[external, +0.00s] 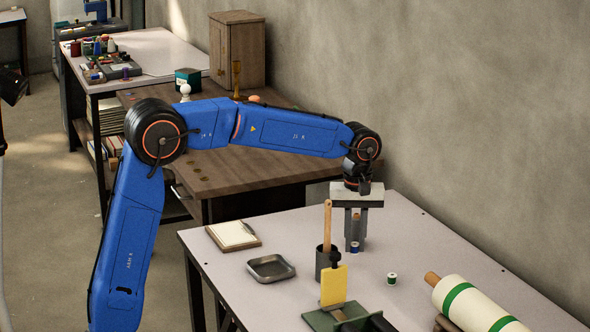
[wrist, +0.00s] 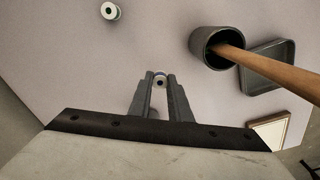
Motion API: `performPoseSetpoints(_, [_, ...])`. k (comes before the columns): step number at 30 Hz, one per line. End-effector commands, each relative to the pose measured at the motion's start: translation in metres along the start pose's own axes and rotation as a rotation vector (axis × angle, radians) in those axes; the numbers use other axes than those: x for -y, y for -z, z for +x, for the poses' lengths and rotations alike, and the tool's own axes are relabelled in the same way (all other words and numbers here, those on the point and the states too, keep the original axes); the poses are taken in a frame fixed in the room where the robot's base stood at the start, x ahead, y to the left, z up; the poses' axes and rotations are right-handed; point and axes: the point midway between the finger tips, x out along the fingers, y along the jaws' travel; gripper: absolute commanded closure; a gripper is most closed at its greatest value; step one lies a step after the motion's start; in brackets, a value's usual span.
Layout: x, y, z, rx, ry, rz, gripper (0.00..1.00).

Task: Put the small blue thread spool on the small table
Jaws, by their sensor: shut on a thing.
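My gripper (external: 355,231) points straight down over the near pale-topped table (external: 240,270). It is shut on a small blue thread spool (external: 354,247), held at the fingertips. In the wrist view, the spool (wrist: 160,80) sits end-on between the two fingertips (wrist: 160,77), and its blue thread shows only as a thin rim. I cannot tell whether the spool touches the tabletop or hangs just above it. A brown wooden table (external: 225,168) and a far pale table (external: 150,52) stand behind. I cannot tell from size which table is the small one.
A green-banded spool (external: 391,279) stands right of my gripper. A dark cup (external: 322,262) with a wooden handle (external: 327,225) stands close on the left. A shallow tray (external: 271,268), notepad (external: 233,235), yellow piece (external: 334,287) and cloth roll (external: 470,306) are also there. The table's back right is clear.

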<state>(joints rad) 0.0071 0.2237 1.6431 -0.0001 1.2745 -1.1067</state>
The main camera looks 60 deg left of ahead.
Motion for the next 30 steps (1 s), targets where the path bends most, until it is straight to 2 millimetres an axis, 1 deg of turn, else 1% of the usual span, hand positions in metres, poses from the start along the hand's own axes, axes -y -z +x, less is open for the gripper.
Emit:
performPoseSetpoints(10, [0.001, 0.0, 0.036, 0.001, 0.001, 0.0, 1.0])
performPoseSetpoints(22, [0.0, 0.0, 0.04, 0.0, 0.0, 0.0, 1.0])
performPoseSetpoints(23, [0.0, 0.0, 0.04, 0.0, 0.0, 0.0, 0.76])
performPoseSetpoints(24, [0.0, 0.0, 0.04, 0.0, 0.0, 0.0, 0.66])
performPoseSetpoints(25, [0.0, 0.0, 0.04, 0.0, 0.0, 0.0, 0.64])
performPoseSetpoints(30, [0.0, 0.0, 0.04, 0.0, 0.0, 0.0, 0.64])
